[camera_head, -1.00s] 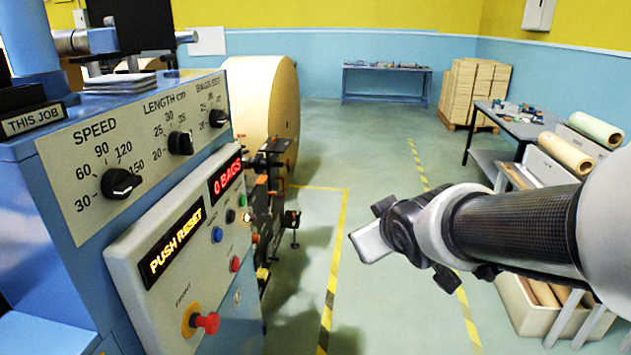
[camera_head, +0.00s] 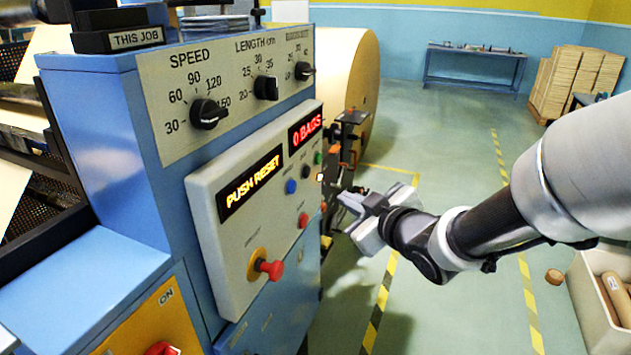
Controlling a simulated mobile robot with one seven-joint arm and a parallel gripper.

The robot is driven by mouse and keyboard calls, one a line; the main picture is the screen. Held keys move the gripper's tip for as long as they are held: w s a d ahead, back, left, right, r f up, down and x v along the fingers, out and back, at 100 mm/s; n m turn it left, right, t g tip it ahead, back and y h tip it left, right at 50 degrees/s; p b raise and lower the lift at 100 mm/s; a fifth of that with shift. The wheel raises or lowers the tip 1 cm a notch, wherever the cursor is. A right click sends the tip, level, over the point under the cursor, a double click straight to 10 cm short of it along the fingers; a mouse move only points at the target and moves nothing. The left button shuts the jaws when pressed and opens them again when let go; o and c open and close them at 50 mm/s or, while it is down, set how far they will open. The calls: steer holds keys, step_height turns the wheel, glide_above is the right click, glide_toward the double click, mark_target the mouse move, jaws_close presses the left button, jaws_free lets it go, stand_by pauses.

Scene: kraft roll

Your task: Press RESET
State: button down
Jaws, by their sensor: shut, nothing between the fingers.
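The grey control panel (camera_head: 225,240) fills the left middle of the head view. Its amber display (camera_head: 251,183) reads PUSH RESET and a red display (camera_head: 306,130) reads 0 BAGS. Below them sit a blue button (camera_head: 291,186), a black button (camera_head: 305,171), a green button (camera_head: 318,157) and a red button (camera_head: 302,219). Their labels are too small to read, so I cannot tell which is RESET. A large red mushroom button (camera_head: 270,268) stands out on a yellow base lower down. My gripper (camera_head: 346,200) is shut and empty, right of the panel, apparently clear of the buttons, fingers pointing towards it.
Above the panel are black knobs for speed (camera_head: 208,114) and length (camera_head: 266,87). A large kraft roll (camera_head: 345,75) and dark machine parts (camera_head: 345,135) stand behind the panel's far end. A crate (camera_head: 595,300) is at lower right. Floor right of the machine is mostly clear.

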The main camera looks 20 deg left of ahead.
mark_target(292, 187)
steer(key=a+b, duration=0.4)
steer(key=a, duration=0.4)
steer(key=shift+w+a, duration=0.15)
steer(key=shift+w, duration=0.15)
stand_by(1.7)
steer(key=shift+a+b, duration=0.4)
steer(key=shift+b, duration=0.1)
steer(key=shift+a+b, duration=0.45)
steer(key=shift+b, duration=0.05)
stand_by(0.5)
steer(key=shift+d+r, duration=0.1)
steer(key=shift+d, duration=0.05)
steer(key=shift+d+p, duration=0.5)
steer(key=shift+d, duration=0.2)
